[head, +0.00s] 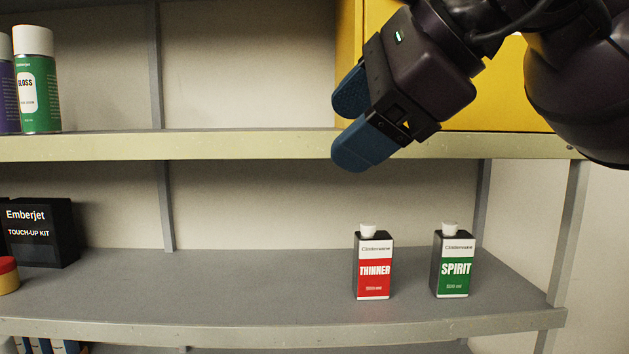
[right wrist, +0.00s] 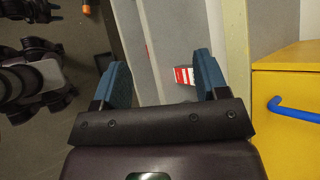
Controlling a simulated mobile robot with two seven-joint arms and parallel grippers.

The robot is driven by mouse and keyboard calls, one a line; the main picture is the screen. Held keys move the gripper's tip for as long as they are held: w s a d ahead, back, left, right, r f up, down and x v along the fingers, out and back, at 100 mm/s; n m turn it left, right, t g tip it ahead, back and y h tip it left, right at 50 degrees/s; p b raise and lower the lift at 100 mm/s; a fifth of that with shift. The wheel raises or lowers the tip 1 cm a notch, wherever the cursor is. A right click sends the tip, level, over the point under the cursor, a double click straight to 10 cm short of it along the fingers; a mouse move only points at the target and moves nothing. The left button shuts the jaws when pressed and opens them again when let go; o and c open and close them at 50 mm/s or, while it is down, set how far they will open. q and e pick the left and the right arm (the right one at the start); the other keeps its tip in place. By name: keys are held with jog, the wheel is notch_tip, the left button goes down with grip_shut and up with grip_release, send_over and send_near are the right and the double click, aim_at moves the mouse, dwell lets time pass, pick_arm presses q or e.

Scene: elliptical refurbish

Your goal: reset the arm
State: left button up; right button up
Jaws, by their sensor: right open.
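My right gripper (head: 345,122) is raised at the upper right of the head view, in front of the shelf unit. Its blue fingers are apart with nothing between them. In the right wrist view the two fingers (right wrist: 163,82) also stand apart and empty. A thinner bottle (head: 375,265) with a red label stands upright on the lower shelf, below the gripper and clear of it. It also shows in the right wrist view (right wrist: 184,76), partly hidden by the right-hand finger. A spirit bottle (head: 454,262) with a green label stands upright to its right. My left gripper is out of view.
The upper shelf (head: 230,147) holds a green gloss spray can (head: 37,85) at left and a yellow box (head: 480,100) behind my gripper. The lower shelf (head: 230,285) holds a black touch-up kit box (head: 40,232). The lower shelf's middle is clear.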

notch_tip(320, 180, down, 14)
jog(key=w+a+m+g+y, duration=0.1)
jog(key=a+m+g+y, duration=0.1)
jog(key=m+g+y, duration=0.6)
jog(key=w+d+f+m+t+h, duration=0.1)
jog(key=w+d+f+m+t, duration=0.3)
jog(key=f+m+t, duration=0.5)
jog(key=w+d+f+m+t+h, duration=0.1)
jog(key=d+f+m+t, duration=0.45)
jog(key=m, duration=0.55)
jog(key=w+d+f+m+t+h, duration=0.1)
jog(key=w+d+f+m+t, duration=0.2)
jog(key=d+f+m+t, duration=0.45)
jog(key=s+d+f+m+g+h, duration=0.1)
jog(key=s+d+f+m+h, duration=0.15)
jog(key=f+m+h, duration=0.4)
jog(key=s+d+f+m+g+h, duration=0.25)
jog(key=f+m, duration=0.45)
jog(key=f, duration=0.4)
jog(key=s+d+f+m+g+h, duration=0.2)
jog(key=s+f+m, duration=0.1)
jog(key=s+f, duration=0.4)
jog(key=s+d+f+m+g+h, duration=0.2)
jog(key=s+f+m+g, duration=0.1)
jog(key=s+f, duration=0.5)
jog(key=shift+f+g, duration=0.35)
jog(key=shift+s, duration=0.1)
